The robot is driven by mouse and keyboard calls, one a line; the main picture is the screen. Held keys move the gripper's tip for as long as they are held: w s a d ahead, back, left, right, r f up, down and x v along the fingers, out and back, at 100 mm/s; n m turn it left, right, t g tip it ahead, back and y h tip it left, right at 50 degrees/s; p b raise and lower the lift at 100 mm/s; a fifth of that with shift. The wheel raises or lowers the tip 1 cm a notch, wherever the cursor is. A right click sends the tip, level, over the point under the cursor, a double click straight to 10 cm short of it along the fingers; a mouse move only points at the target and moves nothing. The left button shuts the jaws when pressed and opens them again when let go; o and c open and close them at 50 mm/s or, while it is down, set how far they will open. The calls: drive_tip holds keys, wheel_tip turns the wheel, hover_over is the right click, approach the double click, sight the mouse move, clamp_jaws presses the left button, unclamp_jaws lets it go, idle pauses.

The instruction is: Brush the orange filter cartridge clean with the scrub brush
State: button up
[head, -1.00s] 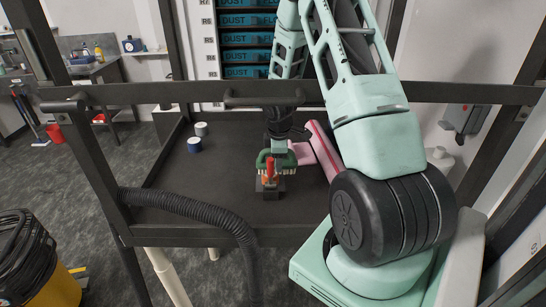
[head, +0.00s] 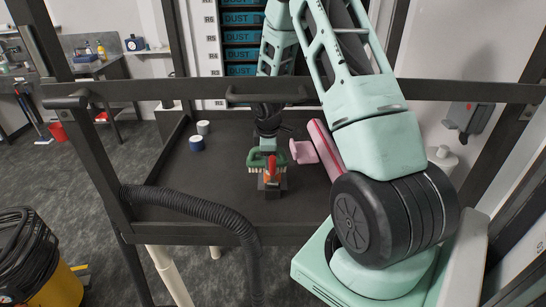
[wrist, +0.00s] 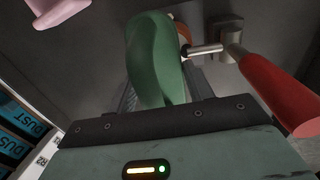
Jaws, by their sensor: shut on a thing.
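The green scrub brush (head: 255,160) has pale bristles and is held in my gripper (head: 268,148) over the bench. In the wrist view the brush's green handle (wrist: 155,60) fills the middle, and the fingers are largely hidden. Just in front of the brush in the head view stands a small fixture with a red handle (head: 271,168). The red handle also shows at the right of the wrist view (wrist: 280,90). A little of the orange filter cartridge (wrist: 183,32) shows behind the brush in the wrist view. Whether the bristles touch it I cannot tell.
The dark bench top (head: 210,190) is clear at left, apart from a blue-and-white roll (head: 196,144) and a grey-white one (head: 203,127). A pink object (head: 304,152) and a long pink roll (head: 325,150) lie at right. A black hose (head: 190,207) crosses the front edge.

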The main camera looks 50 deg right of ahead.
drive_tip(key=shift+w+a+f, duration=0.1)
drive_tip(key=shift+w+a, duration=0.25)
drive_tip(key=shift+s+d+p, duration=0.3)
drive_tip(key=shift+s+d, duration=0.5)
drive_tip(key=shift+s, duration=0.2)
wheel_tip(320, 180, up, 6)
drive_tip(key=p, duration=0.5)
drive_tip(key=shift+r, duration=0.2)
drive_tip(key=shift+f, duration=0.1)
